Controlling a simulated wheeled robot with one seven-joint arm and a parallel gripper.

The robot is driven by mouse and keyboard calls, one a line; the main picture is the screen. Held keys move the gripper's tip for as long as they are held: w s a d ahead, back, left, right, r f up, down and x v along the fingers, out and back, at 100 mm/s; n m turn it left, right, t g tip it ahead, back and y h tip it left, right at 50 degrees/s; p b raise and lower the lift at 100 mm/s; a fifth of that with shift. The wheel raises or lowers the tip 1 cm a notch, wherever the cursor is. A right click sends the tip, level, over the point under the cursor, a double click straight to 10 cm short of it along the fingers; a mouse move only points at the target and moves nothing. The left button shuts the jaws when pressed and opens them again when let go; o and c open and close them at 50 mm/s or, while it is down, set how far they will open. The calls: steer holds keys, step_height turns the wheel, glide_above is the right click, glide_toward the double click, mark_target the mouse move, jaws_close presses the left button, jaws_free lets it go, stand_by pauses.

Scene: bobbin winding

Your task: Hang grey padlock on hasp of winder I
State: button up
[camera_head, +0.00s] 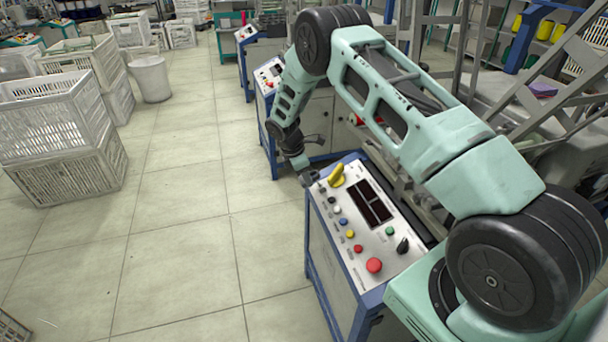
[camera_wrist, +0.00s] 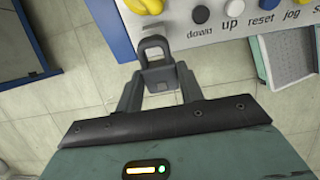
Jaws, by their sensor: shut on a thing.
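In the wrist view my gripper (camera_wrist: 160,88) is shut on the grey padlock (camera_wrist: 159,73). Its dark shackle points up the picture, towards the panel edge, with a visible opening. The control panel of a winder (camera_wrist: 215,28) lies just beyond, with a yellow handle (camera_wrist: 148,5) at the top edge of the picture, apart from the shackle. In the head view my gripper (camera_head: 306,177) is at the far left corner of the near panel (camera_head: 328,205), beside the yellow rotary handle (camera_head: 337,175). The padlock is too small to make out there. I cannot clearly pick out the hasp.
The near panel carries coloured buttons, a dark display (camera_head: 370,203) and a red mushroom button (camera_head: 374,265). Another winder panel (camera_head: 268,75) stands behind. White crates (camera_head: 60,125) and a bin (camera_head: 150,78) stand at left. The tiled floor between is free.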

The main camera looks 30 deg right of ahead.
steer(key=shift+b+x, duration=0.4)
steer(key=shift+x, duration=0.6)
steer(key=shift+d+f, duration=0.3)
steer(key=shift+f, duration=0.1)
steer(key=shift+s+d+f+b, duration=0.1)
steer(key=shift+d+f+b, duration=0.15)
steer(key=shift+f+b, duration=0.3)
steer(key=shift+a+f, duration=0.25)
steer(key=shift+a, duration=0.2)
stand_by(0.8)
steer(key=o, duration=1.2)
steer(key=shift+c, duration=0.2)
